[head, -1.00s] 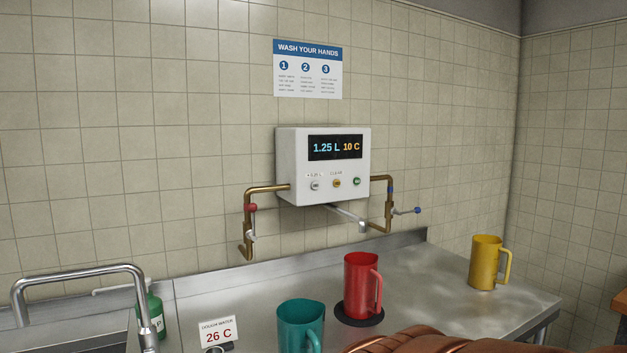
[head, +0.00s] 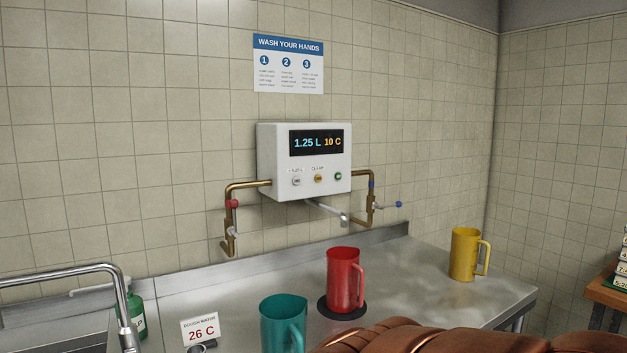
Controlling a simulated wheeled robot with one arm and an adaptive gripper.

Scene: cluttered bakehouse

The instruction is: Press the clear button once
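The clear button (head: 318,178) is a small yellow round button in the middle of a row of three, under the label CLEAR. It sits on the front of a white wall-mounted water dispenser box (head: 268,160). The box's display (head: 317,142) reads 1.25 L and 10 C. A white button (head: 296,180) is to its left and a green button (head: 338,176) to its right. A copper-coloured part of my arm shows at the bottom edge, right of centre. My gripper is not in view.
A red jug (head: 345,278) stands on a dark round pad (head: 323,309) below the spout (head: 328,211). A teal jug (head: 283,322), a yellow jug (head: 465,255) and a 26 C card (head: 200,328) stand on the steel counter (head: 418,275). A tap (head: 60,274) is at left.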

